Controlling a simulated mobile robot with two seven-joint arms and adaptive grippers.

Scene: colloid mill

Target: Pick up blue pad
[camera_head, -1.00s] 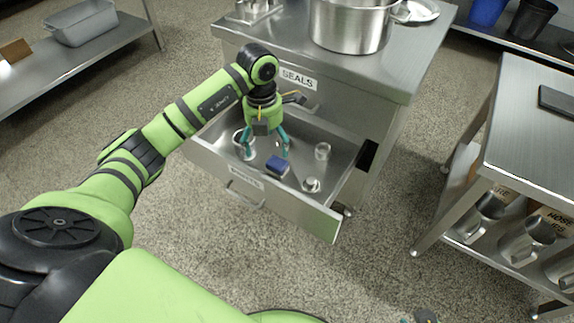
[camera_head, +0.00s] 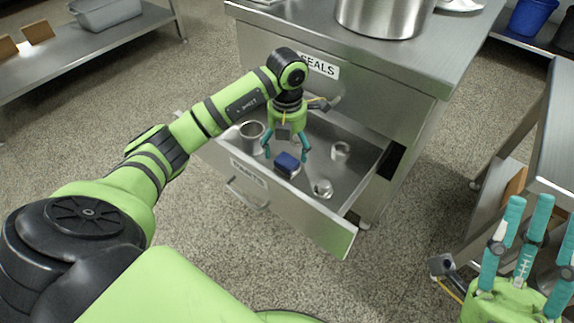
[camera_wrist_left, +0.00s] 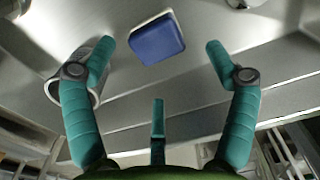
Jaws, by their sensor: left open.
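The blue pad (camera_head: 287,164) is a small dark blue block with a pale underside. It lies on the floor of the open drawer (camera_head: 345,225). It also shows in the left wrist view (camera_wrist_left: 157,40), ahead of the fingers. My left gripper (camera_head: 287,153) is open above the drawer, its teal fingertips on either side of the pad in the head view. In the left wrist view the fingers (camera_wrist_left: 160,62) are spread and empty, apart from the pad. My right gripper (camera_head: 517,240) is at the lower right of the head view, its teal fingers pointing up and spread, holding nothing.
A metal cup (camera_head: 252,137) stands in the drawer left of the pad. Small metal parts (camera_head: 322,188) and (camera_head: 341,151) lie to its right. The steel cabinet (camera_head: 400,75) with a large pot (camera_head: 385,15) rises behind. A steel table (camera_head: 555,130) stands at right.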

